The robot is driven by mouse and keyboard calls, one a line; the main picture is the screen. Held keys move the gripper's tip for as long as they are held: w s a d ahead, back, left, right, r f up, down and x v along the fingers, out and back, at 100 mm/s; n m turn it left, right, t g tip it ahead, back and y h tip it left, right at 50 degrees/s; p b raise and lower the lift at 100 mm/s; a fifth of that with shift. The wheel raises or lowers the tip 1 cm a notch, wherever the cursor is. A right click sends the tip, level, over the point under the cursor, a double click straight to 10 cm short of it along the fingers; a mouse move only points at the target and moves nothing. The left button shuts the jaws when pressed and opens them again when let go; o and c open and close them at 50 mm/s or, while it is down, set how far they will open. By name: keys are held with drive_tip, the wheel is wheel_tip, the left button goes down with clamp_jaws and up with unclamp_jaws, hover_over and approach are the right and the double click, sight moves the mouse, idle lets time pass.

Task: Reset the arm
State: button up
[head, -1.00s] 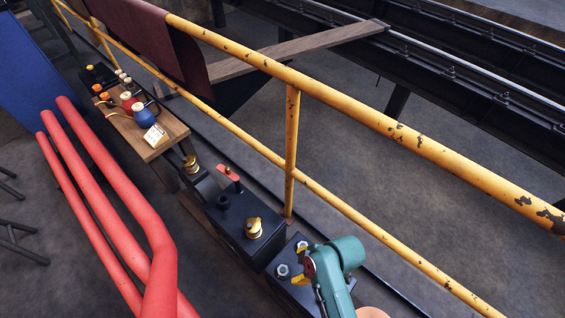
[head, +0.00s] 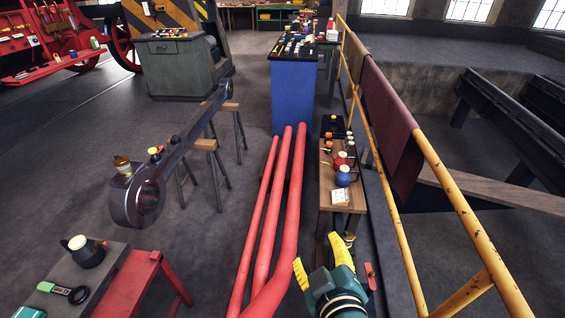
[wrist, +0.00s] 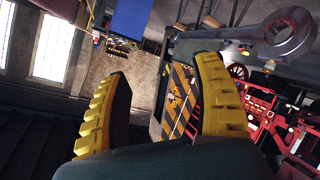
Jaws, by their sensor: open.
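My gripper (head: 322,268) shows at the bottom of the head view, right of the red pipes, with its two yellow ridged fingers spread apart. In the wrist view my gripper (wrist: 165,110) is open, and nothing is between the fingers. The teal wrist part of my arm (head: 338,297) is below the fingers in the head view. The rest of my arm is out of the picture.
Red pipes (head: 265,220) run just left of my gripper. A wooden bench (head: 338,200) with small items stands ahead. A yellow railing (head: 440,165) is at right. A blue cabinet (head: 291,95) stands farther back.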

drive_tip(key=s+a+r+m+t+p, duration=0.1)
drive_tip(key=a+r+t+p, duration=0.2)
drive_tip(key=r, duration=1.2)
drive_tip(key=s+d+r+m+t+h+b, duration=0.1)
drive_tip(key=s+r+m+t, duration=0.25)
drive_tip(key=r, duration=0.25)
drive_tip(key=s+r+m+t+h, duration=0.1)
drive_tip(key=s+r+m+t, duration=0.25)
drive_tip(key=r, duration=0.25)
wheel_tip(320, 180, up, 38)
drive_tip(key=g+p, duration=0.1)
drive_tip(key=p, duration=3.6)
drive_tip(key=shift+d+y+p, duration=0.2)
drive_tip(key=shift+y+p, duration=0.1)
